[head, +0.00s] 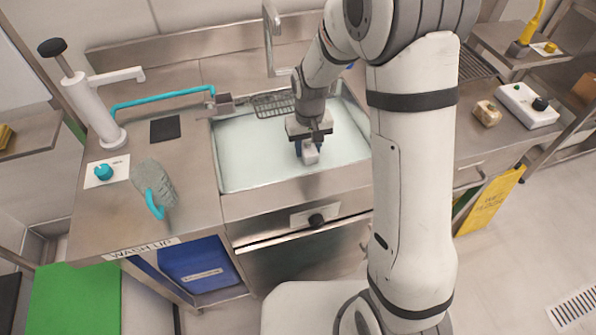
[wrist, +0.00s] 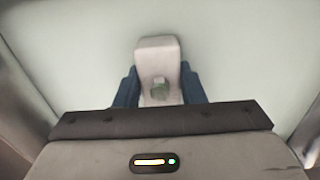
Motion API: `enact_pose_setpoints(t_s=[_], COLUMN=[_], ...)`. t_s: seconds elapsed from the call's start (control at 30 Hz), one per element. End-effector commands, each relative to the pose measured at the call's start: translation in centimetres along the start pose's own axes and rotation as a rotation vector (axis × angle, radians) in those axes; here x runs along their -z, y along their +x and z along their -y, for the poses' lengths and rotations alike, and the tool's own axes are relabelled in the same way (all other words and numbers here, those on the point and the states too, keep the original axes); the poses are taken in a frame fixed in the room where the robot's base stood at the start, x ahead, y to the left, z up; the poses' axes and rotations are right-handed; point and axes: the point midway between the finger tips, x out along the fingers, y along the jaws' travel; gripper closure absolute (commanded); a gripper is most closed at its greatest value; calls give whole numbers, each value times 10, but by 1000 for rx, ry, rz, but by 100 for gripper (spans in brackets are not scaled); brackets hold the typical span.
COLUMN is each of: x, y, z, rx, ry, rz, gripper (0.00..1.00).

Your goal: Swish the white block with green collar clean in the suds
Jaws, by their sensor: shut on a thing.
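The white block (head: 310,153) is in my gripper, over the sink basin of pale suds (head: 240,158). In the wrist view the block (wrist: 158,55) stands out between the two blue fingers of my gripper (wrist: 158,92). My gripper (head: 308,150) is shut on the block and points down. I cannot tell whether the block's lower end touches the suds. The part of the block inside the jaws is hidden.
A metal faucet (head: 271,35) and a wire rack (head: 275,104) stand at the basin's back edge. A grey brush-like thing with a teal handle (head: 154,185) lies on the left counter near a white pump (head: 95,105). The basin's left side is clear.

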Motion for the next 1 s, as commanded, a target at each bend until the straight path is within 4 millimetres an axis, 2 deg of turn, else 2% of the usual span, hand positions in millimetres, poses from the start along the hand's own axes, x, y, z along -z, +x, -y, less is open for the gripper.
enact_pose_setpoints(t_s=[0.03, 0.1, 1.0], x=[0, 0, 0], y=[-11, -20, -124], z=[0, 0, 0], rx=[0, 0, 0], ry=[0, 0, 0], rz=[-1, -1, -1], gripper=[88, 88, 88])
